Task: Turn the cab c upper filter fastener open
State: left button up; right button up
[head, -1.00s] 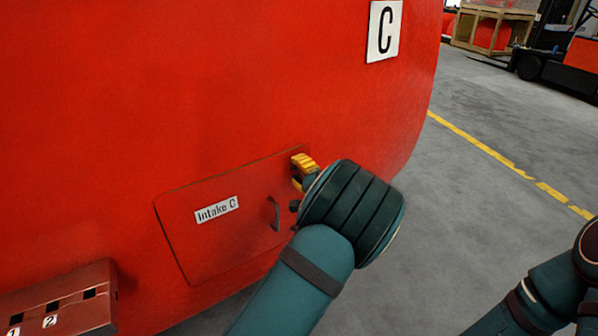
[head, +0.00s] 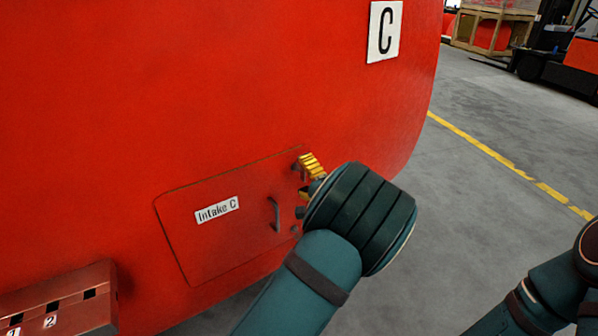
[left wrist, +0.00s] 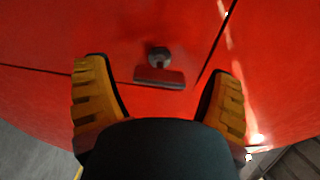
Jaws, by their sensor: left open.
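The Intake C hatch (head: 235,240) lies closed in the red cab wall. Its upper filter fastener (head: 297,166) is a small dark piece near the upper right corner, partly hidden by my left gripper (head: 309,187) in the head view. In the left wrist view the fastener (left wrist: 160,77) shows as a round boss with a flat bar lying nearly crosswise. It is between and beyond the two yellow fingers of my left gripper (left wrist: 158,72), which are wide apart and touch nothing that I can see. My right gripper is out of view.
A dark handle (head: 275,214) stands out from the hatch beside the left gripper. A lower fastener (head: 296,231) is partly visible below. A red box with numbered slots (head: 62,305) is at lower left. Grey floor (head: 470,190) is clear at right.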

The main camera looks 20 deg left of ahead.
pick_arm(q)
jog(key=v, duration=0.9)
jog(key=shift+s+d, duration=0.1)
jog(key=shift+s, duration=0.05)
jog(key=s+a+f+g+h, duration=0.3)
jog(key=s+f+g, duration=0.3)
jog(key=f, duration=0.5)
jog(key=s+a+f+g+h, duration=0.35)
jog(key=s+f, duration=0.45)
jog(key=f, duration=0.4)
jog(key=s+d+f+n+h, duration=0.2)
jog(key=s+d+n+h, duration=0.2)
jog(key=s+h, duration=0.2)
jog(key=s+d+f+n+h, duration=0.3)
jog(key=s+n+h, duration=0.2)
jog(key=s, duration=0.2)
jog(key=shift+d+f+h, duration=0.3)
jog(key=shift+d+h, duration=0.05)
jog(key=shift+d, duration=0.05)
